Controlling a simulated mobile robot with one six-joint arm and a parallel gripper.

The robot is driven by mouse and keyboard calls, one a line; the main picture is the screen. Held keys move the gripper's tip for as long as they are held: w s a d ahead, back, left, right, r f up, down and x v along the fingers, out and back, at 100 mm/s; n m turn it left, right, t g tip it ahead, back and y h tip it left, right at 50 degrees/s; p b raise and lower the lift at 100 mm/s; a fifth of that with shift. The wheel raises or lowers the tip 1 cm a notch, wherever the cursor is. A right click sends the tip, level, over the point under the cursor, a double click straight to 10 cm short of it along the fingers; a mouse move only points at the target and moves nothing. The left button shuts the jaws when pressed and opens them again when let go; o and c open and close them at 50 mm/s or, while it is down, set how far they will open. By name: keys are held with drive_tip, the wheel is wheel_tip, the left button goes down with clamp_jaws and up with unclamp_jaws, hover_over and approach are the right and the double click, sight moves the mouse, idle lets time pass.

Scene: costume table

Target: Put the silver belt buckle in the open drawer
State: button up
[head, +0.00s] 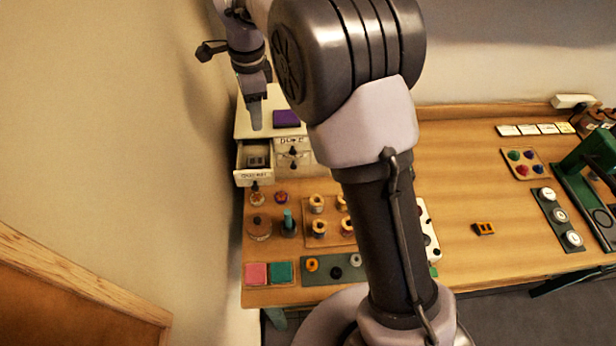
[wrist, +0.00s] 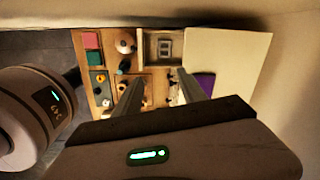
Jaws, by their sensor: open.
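The open drawer (head: 241,158) sticks out from the front left of the white cabinet; it also shows in the wrist view (wrist: 147,48). A grey, square, frame-shaped piece that looks like the silver belt buckle (wrist: 165,47) lies inside the drawer; it shows small and dim in the head view (head: 258,160). My gripper (head: 256,124) is above the cabinet, over and behind the drawer, apart from the buckle. In the wrist view my gripper's two fingers (wrist: 160,82) are spread with nothing between them.
A purple block (head: 286,118) lies on the cabinet top. Spools, pads and small trays crowd the table (head: 465,185) before the cabinet. The wall is close on the left.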

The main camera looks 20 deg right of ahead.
drive_tip(key=s+d+r+n+t, duration=0.2)
drive_tip(key=s+d+r+n, duration=0.25)
drive_tip(key=s+r, duration=0.7)
drive_tip(key=s+d+f+n+t, duration=0.1)
drive_tip(key=s+n, duration=0.3)
drive_tip(key=s, duration=0.6)
drive_tip(key=s+d+f+n+t+y, duration=0.1)
drive_tip(key=s+n, duration=0.3)
drive_tip(key=s, duration=0.6)
drive_tip(key=shift+f+t, duration=0.35)
drive_tip(key=shift+t, duration=0.15)
drive_tip(key=shift+s+n, duration=0.1)
drive_tip(key=shift+n, duration=0.15)
wheel_tip(320, 180, down, 20)
drive_tip(key=b, duration=2)
drive_tip(key=shift+f, duration=0.2)
drive_tip(key=shift+b, duration=0.3)
